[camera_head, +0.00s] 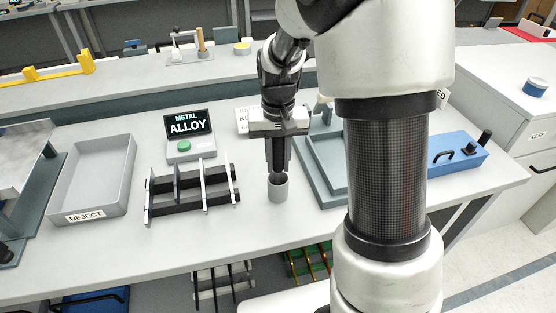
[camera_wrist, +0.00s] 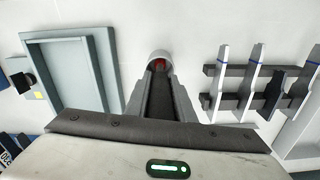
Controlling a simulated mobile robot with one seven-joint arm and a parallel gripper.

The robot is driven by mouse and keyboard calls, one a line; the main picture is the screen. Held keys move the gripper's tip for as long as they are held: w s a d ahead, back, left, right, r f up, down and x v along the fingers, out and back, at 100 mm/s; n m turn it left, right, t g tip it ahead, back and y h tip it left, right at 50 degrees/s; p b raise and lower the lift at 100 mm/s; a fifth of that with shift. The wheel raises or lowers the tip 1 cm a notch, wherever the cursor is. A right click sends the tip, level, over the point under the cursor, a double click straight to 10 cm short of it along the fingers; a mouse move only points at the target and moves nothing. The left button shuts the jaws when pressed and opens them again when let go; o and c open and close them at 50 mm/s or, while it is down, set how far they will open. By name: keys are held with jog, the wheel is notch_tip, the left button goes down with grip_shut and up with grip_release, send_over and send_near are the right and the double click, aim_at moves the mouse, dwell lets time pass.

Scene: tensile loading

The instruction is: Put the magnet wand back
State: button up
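My gripper (camera_head: 279,164) points down over a small grey cup (camera_head: 277,190) on the table. Its two grey fingers are closed on a dark upright bar, which looks like the magnet wand (camera_wrist: 158,98). The wand's lower end reaches the mouth of the cup. In the wrist view, the cup (camera_wrist: 160,56) lies straight beyond the fingertips, with something red inside its rim. How deep the wand sits in the cup is hidden.
Left of the cup, a black rack (camera_head: 192,190) holds several upright flat bars. Behind it is a METAL ALLOY display (camera_head: 188,124) with a green button. A REJECT tray (camera_head: 94,176) is further left. A grey-green tray (camera_head: 318,170) lies close right of the cup.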

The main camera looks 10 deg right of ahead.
jog(key=o, duration=0.4)
jog(key=shift+r, duration=0.1)
